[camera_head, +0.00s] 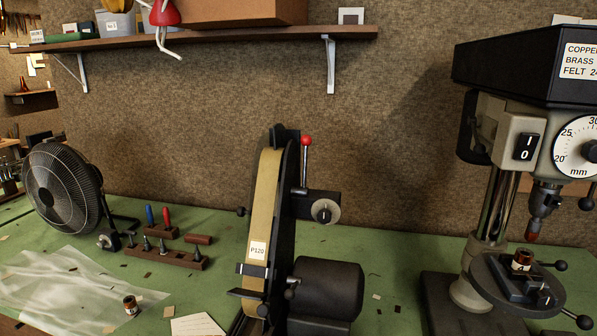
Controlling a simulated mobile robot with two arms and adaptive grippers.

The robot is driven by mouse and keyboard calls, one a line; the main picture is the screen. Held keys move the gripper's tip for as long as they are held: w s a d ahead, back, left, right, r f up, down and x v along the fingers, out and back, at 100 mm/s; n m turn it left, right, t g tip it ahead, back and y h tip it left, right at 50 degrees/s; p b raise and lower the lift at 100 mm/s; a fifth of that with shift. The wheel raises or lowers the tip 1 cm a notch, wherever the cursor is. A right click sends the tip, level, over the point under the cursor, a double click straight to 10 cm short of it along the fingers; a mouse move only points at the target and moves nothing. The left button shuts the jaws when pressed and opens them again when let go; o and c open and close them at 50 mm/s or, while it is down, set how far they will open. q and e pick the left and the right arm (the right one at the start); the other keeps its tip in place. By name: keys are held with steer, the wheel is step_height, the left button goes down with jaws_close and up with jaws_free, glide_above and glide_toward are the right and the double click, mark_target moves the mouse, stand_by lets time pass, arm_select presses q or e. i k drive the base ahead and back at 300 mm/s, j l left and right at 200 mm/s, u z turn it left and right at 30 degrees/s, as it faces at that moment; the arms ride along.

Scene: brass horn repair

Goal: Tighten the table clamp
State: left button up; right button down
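The drill press (490,215) stands at the right. Its round table (490,272) sits on the column (497,205) below the chuck (543,200). A dark lever with a round black knob (561,265) sticks out at the table's right side. Another black knob (585,322) shows lower, near the table's front right edge. I cannot tell which of these is the table clamp, or how tight it is. Neither of my grippers is in view.
A small jar (522,259) stands on a dark vise-like block on the press table. A belt sander (268,215) with a red-knobbed lever stands mid-bench. A fan (62,187), a tool rack (165,257) and a plastic sheet (70,290) lie left. Green bench (400,265) shows between sander and press.

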mark_target(561, 265)
steer(key=z, duration=1.4)
